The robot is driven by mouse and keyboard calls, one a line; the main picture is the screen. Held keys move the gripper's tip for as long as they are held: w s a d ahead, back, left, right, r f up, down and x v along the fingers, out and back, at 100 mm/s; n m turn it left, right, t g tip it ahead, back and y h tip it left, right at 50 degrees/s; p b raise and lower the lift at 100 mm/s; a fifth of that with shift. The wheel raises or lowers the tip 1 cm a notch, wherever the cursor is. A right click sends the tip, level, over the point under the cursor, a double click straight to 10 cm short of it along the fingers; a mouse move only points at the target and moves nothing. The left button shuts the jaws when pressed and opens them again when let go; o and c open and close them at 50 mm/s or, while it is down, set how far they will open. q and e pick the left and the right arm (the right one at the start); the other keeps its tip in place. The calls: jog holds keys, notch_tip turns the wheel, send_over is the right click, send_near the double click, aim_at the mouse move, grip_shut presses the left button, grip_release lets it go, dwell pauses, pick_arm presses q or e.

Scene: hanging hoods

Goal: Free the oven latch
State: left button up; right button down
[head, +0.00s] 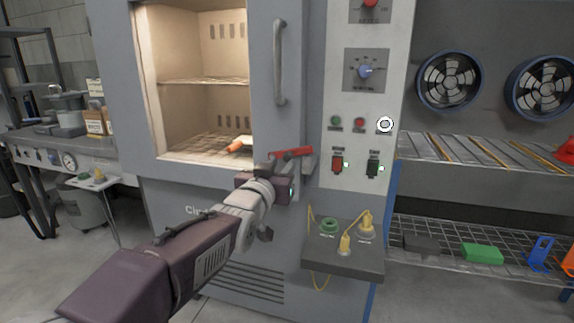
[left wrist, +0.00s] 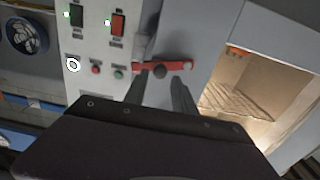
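The red oven latch (head: 291,152) lies nearly level across the lower right edge of the grey oven door (head: 262,115). In the left wrist view the latch (left wrist: 178,65) is a red bar with a dark round knob near its middle. My left gripper (head: 284,172) is just below and in front of the latch. In the left wrist view its two dark fingers (left wrist: 162,82) stand apart, pointing at the bar with the knob between them. I cannot tell whether they touch it. My right gripper is not in view.
A vertical door handle (head: 280,62) is above the latch. The control panel (head: 352,100), with switches and buttons, is just right of it. A small shelf (head: 343,262) with yellow-corded plugs juts out below. An orange thing (head: 238,145) shows inside the lit oven.

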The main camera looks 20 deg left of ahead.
aim_at(287, 159)
pick_arm(q)
jog(key=w, duration=0.6)
jog(key=shift+d+f+b, duration=0.1)
jog(key=shift+b, duration=0.25)
jog(key=shift+s, duration=0.1)
grip_shut()
dwell(0.8)
